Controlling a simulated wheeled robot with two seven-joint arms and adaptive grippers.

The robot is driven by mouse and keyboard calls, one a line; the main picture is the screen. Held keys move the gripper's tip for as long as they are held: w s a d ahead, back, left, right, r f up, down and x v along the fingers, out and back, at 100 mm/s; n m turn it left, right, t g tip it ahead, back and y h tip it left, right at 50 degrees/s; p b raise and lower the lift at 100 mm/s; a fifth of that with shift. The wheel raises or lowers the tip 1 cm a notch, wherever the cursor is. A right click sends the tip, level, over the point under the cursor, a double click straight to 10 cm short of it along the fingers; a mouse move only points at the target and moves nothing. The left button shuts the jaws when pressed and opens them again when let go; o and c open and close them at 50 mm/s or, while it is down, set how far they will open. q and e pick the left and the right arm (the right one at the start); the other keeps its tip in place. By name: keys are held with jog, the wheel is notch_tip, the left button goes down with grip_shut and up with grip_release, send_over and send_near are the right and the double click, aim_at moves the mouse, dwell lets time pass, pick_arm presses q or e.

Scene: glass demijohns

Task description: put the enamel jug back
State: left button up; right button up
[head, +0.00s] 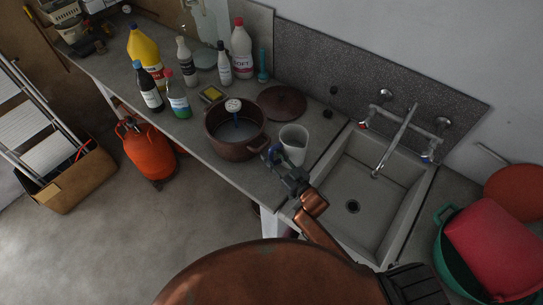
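A white jug (294,141), open at the top, stands upright at the counter's front edge between the brown pot and the sink. Its handle cannot be made out. My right gripper (270,155) is at the jug's near left side, close against it in the picture. I cannot tell whether its fingers touch the jug or are open or shut. My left gripper is out of view.
A brown pot (236,138) with a white-topped blue tool in it stands left of the jug, its lid (281,103) behind. Several bottles stand farther left. The sink (361,190) is empty, with a tap (402,137) above. An orange gas cylinder (150,152) stands on the floor.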

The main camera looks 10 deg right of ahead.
jog(key=b+v, duration=0.1)
jog(key=v, duration=1.1)
